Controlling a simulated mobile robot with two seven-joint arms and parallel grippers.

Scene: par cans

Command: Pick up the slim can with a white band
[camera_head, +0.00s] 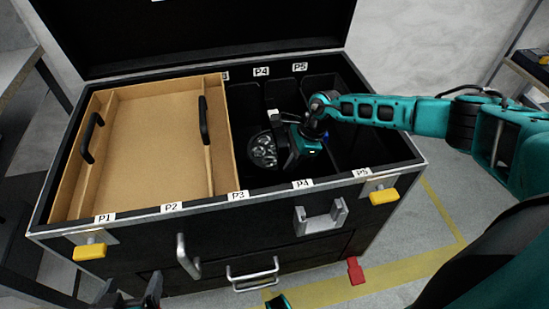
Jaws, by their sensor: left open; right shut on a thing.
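A dark can (262,150) with a round face of several clear lenses is in the open black case, in the P3–P4 area. No white band can be made out on it from here. My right gripper (283,140) reaches into the case from the right and is shut on this can; its fingers are partly hidden. I cannot tell whether the can touches the case floor. My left gripper (131,297) is low at the bottom edge, in front of the case, open and partly cut off.
The black case (215,205) has its lid up at the back. A tan wooden tray (150,150) with black handles fills its left part. Dark dividers stand at the right, around P4 and P5 (361,173). Yellow latches (384,196) and metal handles (253,276) jut from the front.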

